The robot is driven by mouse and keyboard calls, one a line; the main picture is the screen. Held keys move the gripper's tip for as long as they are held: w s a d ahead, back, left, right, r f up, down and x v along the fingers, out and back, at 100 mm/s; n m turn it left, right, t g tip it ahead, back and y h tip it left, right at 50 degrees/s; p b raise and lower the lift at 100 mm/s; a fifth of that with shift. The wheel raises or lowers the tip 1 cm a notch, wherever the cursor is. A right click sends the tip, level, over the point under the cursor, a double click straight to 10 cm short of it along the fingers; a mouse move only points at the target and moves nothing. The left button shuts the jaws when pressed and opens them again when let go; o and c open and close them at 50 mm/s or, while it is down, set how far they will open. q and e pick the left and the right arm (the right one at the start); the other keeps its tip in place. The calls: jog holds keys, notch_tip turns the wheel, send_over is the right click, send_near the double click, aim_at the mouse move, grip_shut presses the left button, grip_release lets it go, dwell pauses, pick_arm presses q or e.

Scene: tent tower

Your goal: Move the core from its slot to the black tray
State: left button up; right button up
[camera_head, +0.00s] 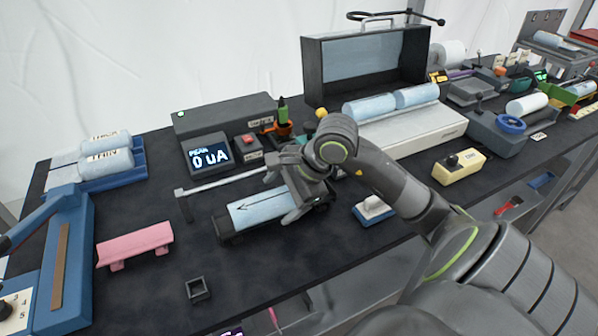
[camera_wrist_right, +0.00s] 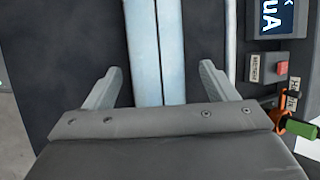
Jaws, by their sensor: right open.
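A pale blue core (camera_head: 256,211) with a dark arrow mark lies lengthwise in a low black tray-like holder (camera_head: 226,232) near the middle of the table. My right gripper (camera_head: 281,196) is over the core's right end. In the right wrist view, the open fingers (camera_wrist_right: 160,80) stand on either side of the core (camera_wrist_right: 145,40), with gaps between. A dark seam runs along the core there. The gripper hides the core's right end and part of the holder. My left gripper is not in view.
A thin grey rail (camera_head: 225,182) runs just behind the holder, with a meter (camera_head: 208,155) beyond it. A pink stand (camera_head: 134,246) and small black square cup (camera_head: 198,289) are to the left. A blue-and-white block (camera_head: 373,211) is to the right. The front table is mostly clear.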

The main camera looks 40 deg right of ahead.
jog(key=p+v, duration=1.1)
jog(key=v, duration=0.6)
dwell(0.8)
dwell(0.8)
